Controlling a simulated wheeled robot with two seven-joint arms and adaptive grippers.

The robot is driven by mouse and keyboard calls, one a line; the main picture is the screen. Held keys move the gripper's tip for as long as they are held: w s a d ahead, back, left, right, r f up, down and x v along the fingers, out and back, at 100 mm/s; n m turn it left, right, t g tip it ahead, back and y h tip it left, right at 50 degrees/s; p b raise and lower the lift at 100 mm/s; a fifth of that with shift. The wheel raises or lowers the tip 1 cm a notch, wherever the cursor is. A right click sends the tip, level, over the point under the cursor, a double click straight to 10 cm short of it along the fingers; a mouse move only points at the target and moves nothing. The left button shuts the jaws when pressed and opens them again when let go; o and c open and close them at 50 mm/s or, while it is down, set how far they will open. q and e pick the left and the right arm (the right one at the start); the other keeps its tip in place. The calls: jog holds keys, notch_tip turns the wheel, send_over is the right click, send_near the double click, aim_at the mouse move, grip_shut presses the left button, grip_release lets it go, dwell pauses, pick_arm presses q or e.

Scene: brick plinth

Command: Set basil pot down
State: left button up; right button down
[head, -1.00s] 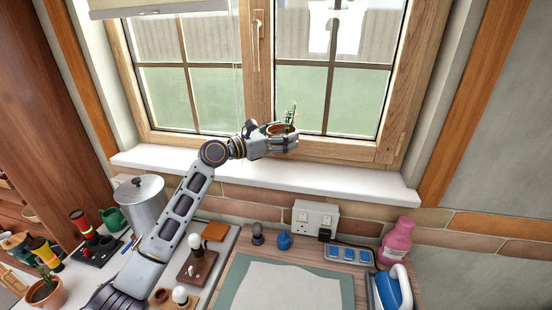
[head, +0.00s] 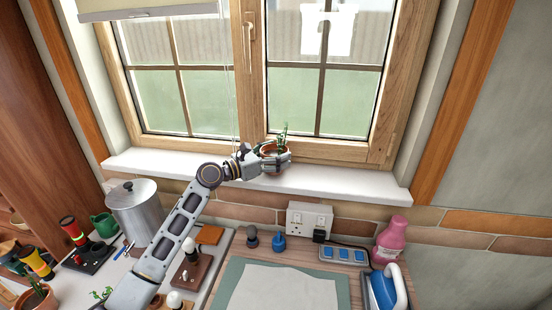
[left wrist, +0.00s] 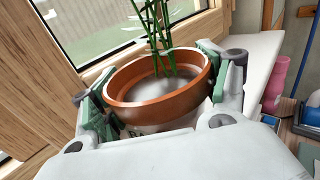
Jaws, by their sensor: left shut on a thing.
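The basil pot (head: 274,160) is a small terracotta pot with thin green stems. My left gripper (head: 279,163) is shut on it, over the white window sill (head: 345,185). In the left wrist view, the pot (left wrist: 160,92) sits between the two fingers of the gripper (left wrist: 160,100), with pale soil showing inside its rim. The pot looks slightly tilted in that view. The pot's base is hidden, so I cannot tell whether it touches the sill. My right gripper is not in view.
The wooden window frame (head: 249,95) stands behind the pot. The sill is clear to the right. Below are a steel pot (head: 136,211), a white socket (head: 309,217), a pink bottle (head: 392,240) and a blue iron (head: 383,290). Another potted plant (head: 36,299) stands lower left.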

pick_arm(q)
jog(key=shift+f, duration=0.5)
jog(key=shift+f, duration=0.15)
jog(key=o, duration=1.3)
jog(key=b+v, duration=0.1)
jog(key=v, duration=1.1)
jog(key=shift+b, duration=0.35)
